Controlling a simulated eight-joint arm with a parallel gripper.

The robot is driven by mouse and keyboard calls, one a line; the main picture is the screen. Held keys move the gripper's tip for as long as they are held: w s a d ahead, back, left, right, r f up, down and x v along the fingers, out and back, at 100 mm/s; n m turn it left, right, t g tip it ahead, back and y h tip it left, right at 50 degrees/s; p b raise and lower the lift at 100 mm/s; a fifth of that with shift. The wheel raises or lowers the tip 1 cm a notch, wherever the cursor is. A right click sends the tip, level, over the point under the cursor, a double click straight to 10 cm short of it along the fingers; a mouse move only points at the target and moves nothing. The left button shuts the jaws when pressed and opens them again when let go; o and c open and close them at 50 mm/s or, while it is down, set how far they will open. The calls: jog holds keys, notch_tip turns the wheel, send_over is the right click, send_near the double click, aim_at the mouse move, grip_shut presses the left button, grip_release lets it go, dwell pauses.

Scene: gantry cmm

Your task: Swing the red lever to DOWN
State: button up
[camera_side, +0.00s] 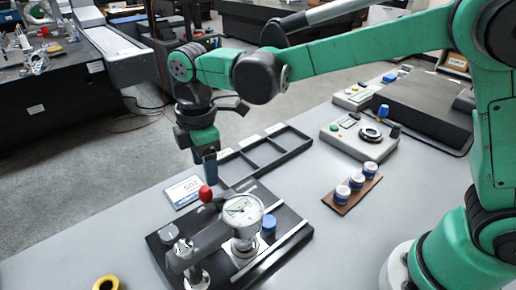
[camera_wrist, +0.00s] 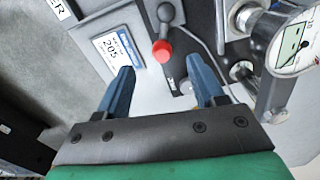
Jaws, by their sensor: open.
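The red lever shows as a red ball knob (camera_side: 206,193) at the back edge of the black fixture plate in the side view. In the wrist view the red knob (camera_wrist: 162,50) sits at the end of a short grey arm that runs up the picture to a grey pivot. My gripper (camera_side: 210,180) points down just above the knob in the side view. In the wrist view my gripper (camera_wrist: 160,66) is open, its two blue fingers apart, with the knob just beyond and between the tips. Nothing is held. I cannot read the lever's position marks.
A dial gauge (camera_side: 242,210) on a stand is close to the lever, also at the right of the wrist view (camera_wrist: 290,48). A white label card (camera_side: 184,191) lies behind the plate.

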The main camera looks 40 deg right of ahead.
aim_at(204, 188)
jog(key=shift+w+a+f+n, duration=0.1)
jog(key=shift+a+f+n, duration=0.25)
jog(key=shift+f, duration=2.75)
grip_shut()
